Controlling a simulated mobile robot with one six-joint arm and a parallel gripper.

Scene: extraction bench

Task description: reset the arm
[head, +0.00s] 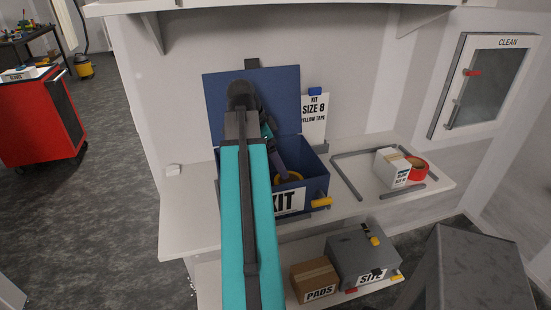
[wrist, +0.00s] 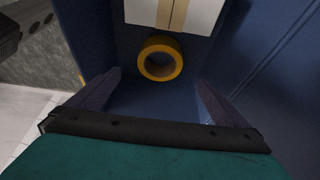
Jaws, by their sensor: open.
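My arm (head: 248,215) reaches forward over the bench, and its end bends down into the open blue KIT box (head: 318,186). My gripper (wrist: 159,78) is open and empty, its two dark fingers spread inside the box. A yellow tape roll (wrist: 160,59) lies on the box floor just beyond the fingertips, apart from them. A white carton with a tan stripe (wrist: 172,12) is beside the roll in the wrist view. In the head view my arm hides part of the box and most of its contents.
The box lid (head: 285,92) stands open behind my arm. A card (head: 314,120) reads "SIZE 8 yellow tape". A white carton (head: 391,167) and red tape (head: 418,169) sit right on the bench. Below are a PADS carton (head: 314,276) and a grey SITE box (head: 362,254). A shelf (head: 270,5) overhangs.

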